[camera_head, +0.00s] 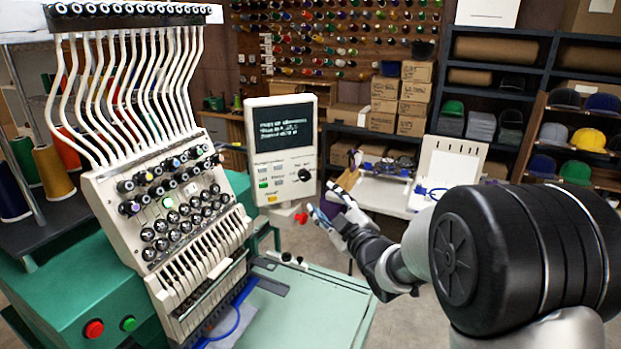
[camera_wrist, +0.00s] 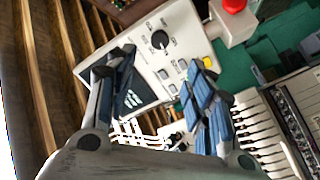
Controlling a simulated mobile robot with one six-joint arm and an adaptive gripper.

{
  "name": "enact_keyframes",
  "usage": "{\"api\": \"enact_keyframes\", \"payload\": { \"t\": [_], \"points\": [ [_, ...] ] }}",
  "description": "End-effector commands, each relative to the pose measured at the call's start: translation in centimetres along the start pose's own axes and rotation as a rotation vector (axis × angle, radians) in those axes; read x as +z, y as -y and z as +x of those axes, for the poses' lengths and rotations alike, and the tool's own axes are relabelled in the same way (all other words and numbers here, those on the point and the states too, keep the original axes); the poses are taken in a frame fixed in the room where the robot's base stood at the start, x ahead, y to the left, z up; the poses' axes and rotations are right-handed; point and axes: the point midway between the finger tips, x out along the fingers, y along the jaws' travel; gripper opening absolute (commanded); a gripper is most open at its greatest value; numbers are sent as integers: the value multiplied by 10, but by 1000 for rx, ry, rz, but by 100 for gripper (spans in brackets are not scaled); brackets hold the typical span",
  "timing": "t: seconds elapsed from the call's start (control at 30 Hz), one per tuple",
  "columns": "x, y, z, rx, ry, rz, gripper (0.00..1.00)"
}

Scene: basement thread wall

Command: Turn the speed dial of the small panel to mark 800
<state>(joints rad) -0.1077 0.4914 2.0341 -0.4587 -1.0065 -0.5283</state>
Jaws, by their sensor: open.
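The small panel (camera_head: 281,150) is an upright off-white box with a dark screen of text at the top and small buttons below. Its speed dial (camera_head: 304,175) is a black round knob at the lower right of the face. In the wrist view the panel (camera_wrist: 183,60) looks tilted, and the dial (camera_wrist: 159,39) shows beyond the fingers with tiny marks around it, too small to read. Its setting cannot be told. My gripper (camera_head: 338,199) is right of and slightly below the dial, apart from it. In the wrist view my gripper (camera_wrist: 164,62) has spread, empty fingers.
A red stop button (camera_wrist: 233,5) on a white box sits beside the panel; it also shows below the panel (camera_head: 300,217). The embroidery machine (camera_head: 180,215) stands left. Behind are a white table (camera_head: 375,193), stacked boxes (camera_head: 400,100) and cap shelves (camera_head: 575,130).

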Motion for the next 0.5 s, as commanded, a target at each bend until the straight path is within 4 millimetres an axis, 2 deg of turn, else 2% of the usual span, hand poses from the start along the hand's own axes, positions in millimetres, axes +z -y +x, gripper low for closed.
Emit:
{"api": "enact_keyframes", "payload": {
  "t": [0.03, 0.3, 0.5],
  "points": [
    [0, 1, 12, -1, -1, 0, 48],
    [0, 0, 72, 0, -1, 0, 48],
    [1, 0, 110, 1, 1, 0, 48]
  ]
}}
